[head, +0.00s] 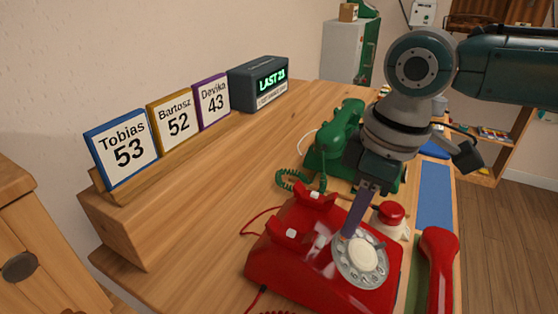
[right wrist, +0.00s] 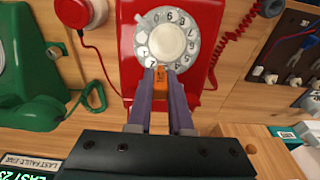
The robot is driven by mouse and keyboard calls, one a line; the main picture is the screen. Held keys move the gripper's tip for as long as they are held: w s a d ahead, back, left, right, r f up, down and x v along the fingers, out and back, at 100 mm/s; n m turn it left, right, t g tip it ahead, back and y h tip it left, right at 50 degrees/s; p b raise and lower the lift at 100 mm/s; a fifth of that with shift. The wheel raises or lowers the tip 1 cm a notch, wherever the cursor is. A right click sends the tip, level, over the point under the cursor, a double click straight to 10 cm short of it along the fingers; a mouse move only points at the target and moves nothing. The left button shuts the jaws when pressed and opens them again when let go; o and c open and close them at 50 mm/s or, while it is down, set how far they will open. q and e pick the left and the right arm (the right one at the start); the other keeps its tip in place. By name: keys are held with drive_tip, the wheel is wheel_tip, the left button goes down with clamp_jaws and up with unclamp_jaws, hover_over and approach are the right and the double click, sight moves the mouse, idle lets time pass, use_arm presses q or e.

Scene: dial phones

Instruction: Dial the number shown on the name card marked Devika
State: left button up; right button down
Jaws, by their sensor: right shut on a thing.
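The Devika name card (head: 211,102), purple-framed, reads 43 and is the last of three cards on a wooden rail. The red dial phone (head: 290,250) stands on the desk with its cradle empty. Its red handset (head: 437,265) lies off to the right. The white rotary dial (head: 360,258) also shows in the right wrist view (right wrist: 145,22). My right gripper (head: 350,232) points down with purple fingers at the dial's edge. It is shut on a small orange piece (right wrist: 160,77), which overlaps the dial's rim. Whether it sits in a hole is unclear. My left gripper is out of view.
A green phone (head: 338,140) stands behind the red one. A red button on a white base (head: 391,213) is close beside the dial. A dark display box (head: 258,82) shows LAST and a number in green. Cards for Tobias (head: 121,147) and Bartosz (head: 173,118) read 53 and 52.

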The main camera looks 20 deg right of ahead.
drive_tip(key=shift+w+d+f, duration=0.1)
drive_tip(key=shift+w+d, duration=0.1)
drive_tip(key=shift+d, duration=0.4)
drive_tip(key=shift+d+f, duration=0.15)
drive_tip(key=shift+d, duration=0.55)
drive_tip(key=shift+s+d+f, duration=0.1)
drive_tip(key=shift+d+f, duration=0.1)
drive_tip(key=shift+d, duration=0.2)
drive_tip(key=shift+p, duration=0.3)
